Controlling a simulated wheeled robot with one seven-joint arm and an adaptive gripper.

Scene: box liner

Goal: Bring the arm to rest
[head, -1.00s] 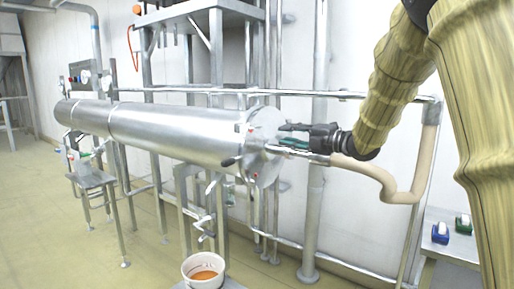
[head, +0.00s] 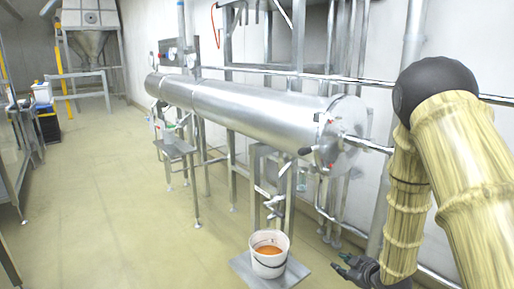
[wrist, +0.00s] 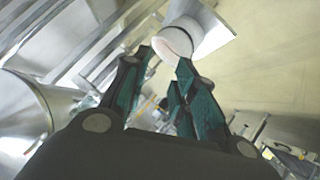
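My arm (head: 470,165), in a tan ribbed cover with a black elbow, is folded at the right of the head view. My gripper (head: 347,265) hangs low at the bottom right, to the right of the white bucket. In the wrist view my gripper (wrist: 163,62) shows two dark green fingers spread apart with nothing between them. The gripper is open and empty. It appears clear of the pipes and the bucket.
A large steel cylinder (head: 245,110) lies on legs along the wall. A white bucket (head: 270,262) with orange contents stands on a low metal plate (head: 298,272); the bucket also shows in the wrist view (wrist: 180,38). Free floor (head: 110,190) lies at the left.

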